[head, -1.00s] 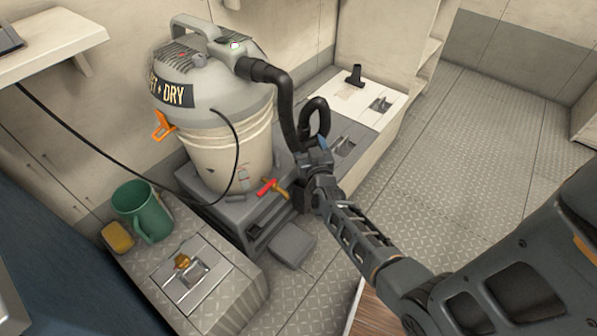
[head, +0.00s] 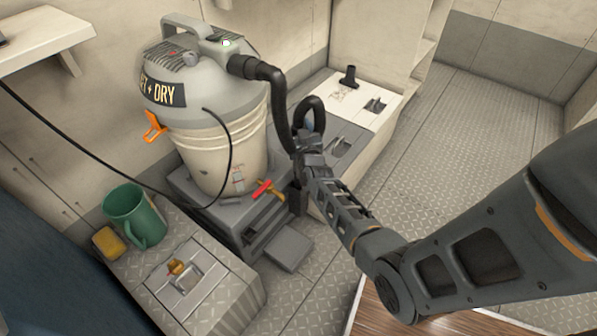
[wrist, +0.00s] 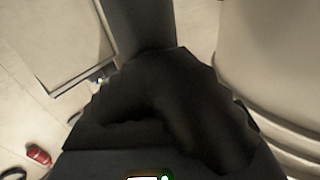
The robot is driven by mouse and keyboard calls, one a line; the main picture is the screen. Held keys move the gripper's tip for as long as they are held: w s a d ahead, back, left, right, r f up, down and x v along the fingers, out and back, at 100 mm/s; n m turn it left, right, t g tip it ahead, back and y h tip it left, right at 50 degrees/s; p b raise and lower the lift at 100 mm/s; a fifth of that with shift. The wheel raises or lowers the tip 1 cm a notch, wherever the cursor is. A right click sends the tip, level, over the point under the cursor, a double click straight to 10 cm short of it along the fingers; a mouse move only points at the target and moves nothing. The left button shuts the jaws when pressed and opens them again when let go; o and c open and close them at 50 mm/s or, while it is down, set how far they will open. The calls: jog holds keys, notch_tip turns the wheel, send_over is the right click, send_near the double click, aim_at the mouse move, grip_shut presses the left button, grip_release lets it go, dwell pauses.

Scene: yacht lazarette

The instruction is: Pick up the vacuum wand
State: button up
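The wet/dry vacuum (head: 222,120) has a beige drum and a grey lid. A black hose (head: 278,95) runs from its lid down to my gripper and loops up behind it. I cannot make out the wand as a part apart from this hose. My gripper (head: 305,146) is at the hose's lower end, right of the drum, and its fingers are hidden in the head view. In the wrist view a large dark form (wrist: 165,100), blurred and very close, fills the middle. I cannot tell whether my fingers are closed around it. The drum (wrist: 275,70) is at the right there.
A black nozzle (head: 348,76) stands on the white locker top (head: 370,92) behind. A green mug (head: 136,215) and a yellow sponge (head: 108,242) sit on the left locker. A red-handled valve (head: 262,190) is near the drum's base. The floor at right (head: 480,110) is clear.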

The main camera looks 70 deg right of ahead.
jog(key=c, duration=0.8)
jog(key=shift+r, duration=0.1)
notch_tip(320, 180, up, 28)
jog(key=p, duration=2.1)
jog(key=shift+d, duration=0.15)
